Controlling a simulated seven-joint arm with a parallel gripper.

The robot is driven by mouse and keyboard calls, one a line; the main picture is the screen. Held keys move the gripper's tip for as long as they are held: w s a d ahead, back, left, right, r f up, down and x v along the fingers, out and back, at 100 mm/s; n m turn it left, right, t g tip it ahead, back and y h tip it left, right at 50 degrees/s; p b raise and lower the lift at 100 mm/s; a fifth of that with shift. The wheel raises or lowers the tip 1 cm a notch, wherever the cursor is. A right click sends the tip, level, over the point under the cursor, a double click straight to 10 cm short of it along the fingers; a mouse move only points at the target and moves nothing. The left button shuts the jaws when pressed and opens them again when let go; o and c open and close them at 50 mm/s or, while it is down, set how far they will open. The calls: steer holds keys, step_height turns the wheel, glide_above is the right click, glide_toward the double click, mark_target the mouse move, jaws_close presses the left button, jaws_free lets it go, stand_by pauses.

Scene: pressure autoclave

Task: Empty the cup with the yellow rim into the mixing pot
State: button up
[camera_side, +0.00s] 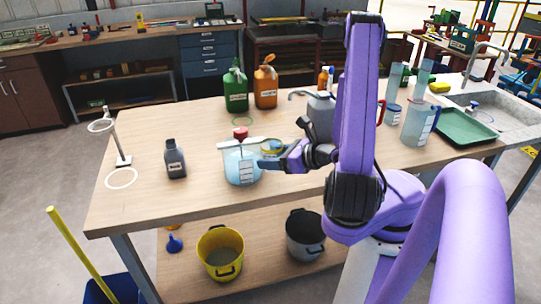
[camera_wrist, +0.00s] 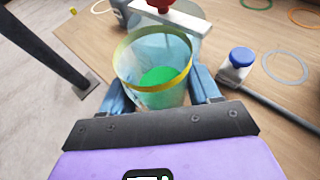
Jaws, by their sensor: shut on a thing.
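The cup with the yellow rim (camera_wrist: 136,94) is clear and holds green contents (camera_wrist: 165,76). In the side view the cup (camera_side: 271,146) is at the right of the mixing pot, near its rim height, and looks about upright. My gripper (camera_wrist: 160,92) is shut on the cup, with a blue finger on each side; it also shows in the side view (camera_side: 270,162). The mixing pot (camera_side: 239,170) is a translucent vessel with a white label and a bar with a red knob (camera_side: 240,132) across its top. In the wrist view the cup partly hides the pot (camera_wrist: 184,35).
A dark grey bottle (camera_side: 175,160) stands left of the pot. Green (camera_side: 236,92) and orange (camera_side: 266,90) jugs stand behind it. A blue-capped bottle (camera_wrist: 238,63) is right of the cup in the wrist view. The table's front left is mostly clear.

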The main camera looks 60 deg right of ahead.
steer(key=shift+w, duration=0.15)
steer(key=shift+w+d+r+g, duration=0.1)
steer(key=shift+w+r+g, duration=0.25)
steer(key=shift+w+g, duration=0.25)
steer(key=shift+w+r+g, duration=0.2)
steer(key=shift+r+g, duration=0.3)
steer(key=shift+r, duration=0.05)
steer(key=r+g, duration=0.1)
steer(key=g, duration=0.2)
steer(key=w+r+g+y, duration=0.1)
steer(key=r+g, duration=0.1)
steer(key=g, duration=0.2)
steer(key=r+m+g, duration=0.1)
steer(key=r+g, duration=0.1)
steer(key=g, duration=0.2)
steer(key=shift+w+d, duration=0.15)
steer(key=shift+w, duration=0.2)
stand_by(1.2)
